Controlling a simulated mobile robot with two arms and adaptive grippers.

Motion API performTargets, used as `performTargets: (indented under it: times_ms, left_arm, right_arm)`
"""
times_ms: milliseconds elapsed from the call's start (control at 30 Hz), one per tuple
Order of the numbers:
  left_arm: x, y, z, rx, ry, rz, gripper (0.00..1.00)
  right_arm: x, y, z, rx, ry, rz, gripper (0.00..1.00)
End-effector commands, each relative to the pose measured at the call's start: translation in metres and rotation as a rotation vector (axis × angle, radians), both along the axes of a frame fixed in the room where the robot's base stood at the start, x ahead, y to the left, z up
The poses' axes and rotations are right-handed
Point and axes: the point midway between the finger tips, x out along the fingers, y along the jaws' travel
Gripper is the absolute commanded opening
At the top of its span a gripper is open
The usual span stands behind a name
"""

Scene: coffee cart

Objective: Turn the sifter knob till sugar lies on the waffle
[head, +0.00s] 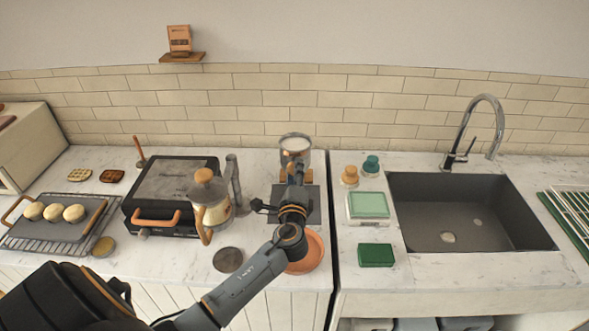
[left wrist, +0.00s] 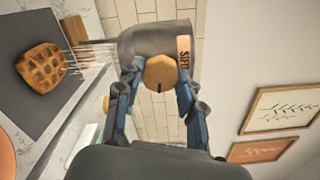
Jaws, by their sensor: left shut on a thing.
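The sifter (head: 295,143) is a grey cylinder with a copper-coloured band, standing at the back of the counter; in the left wrist view its body (left wrist: 150,38) carries a "SIFT" label. My left gripper (head: 294,168) is shut on its round wooden knob (left wrist: 158,72), one finger on each side. The knob has a dark mark near its lower edge in that view. White streaks (left wrist: 94,52) run from the sifter's opening toward the waffle (left wrist: 38,68). The waffle lies on a dark slab (left wrist: 30,103); whether sugar coats it is unclear. My arm hides it in the head view. My right gripper is not in view.
A waffle iron (head: 170,190) and a wooden-lidded pot (head: 212,200) stand left of my arm. An orange plate (head: 312,257) lies under my forearm. A green-topped scale (head: 368,206), a green sponge (head: 376,255) and the sink (head: 470,215) are to the right.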

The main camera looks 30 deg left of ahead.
Motion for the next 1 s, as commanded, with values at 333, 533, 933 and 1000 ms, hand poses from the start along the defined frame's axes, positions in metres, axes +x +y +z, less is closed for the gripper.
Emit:
performTargets:
  times_ms: [333, 533, 933, 1000]
  left_arm:
    - [0.0, 0.0, 0.002, 0.281, 0.173, -0.001, 0.07]
    - [0.0, 0.0, 0.002, 0.443, 0.272, -0.002, 0.07]
    - [-0.001, 0.001, -0.001, 0.759, 0.467, -0.001, 0.07]
    - [-0.001, 0.001, -0.002, 0.807, 0.497, -0.001, 0.07]
  right_arm:
    - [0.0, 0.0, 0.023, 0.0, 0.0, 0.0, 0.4]
    - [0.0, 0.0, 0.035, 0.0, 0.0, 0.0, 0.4]
    - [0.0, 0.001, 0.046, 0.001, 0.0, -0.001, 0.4]
    - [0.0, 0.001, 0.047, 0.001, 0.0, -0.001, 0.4]
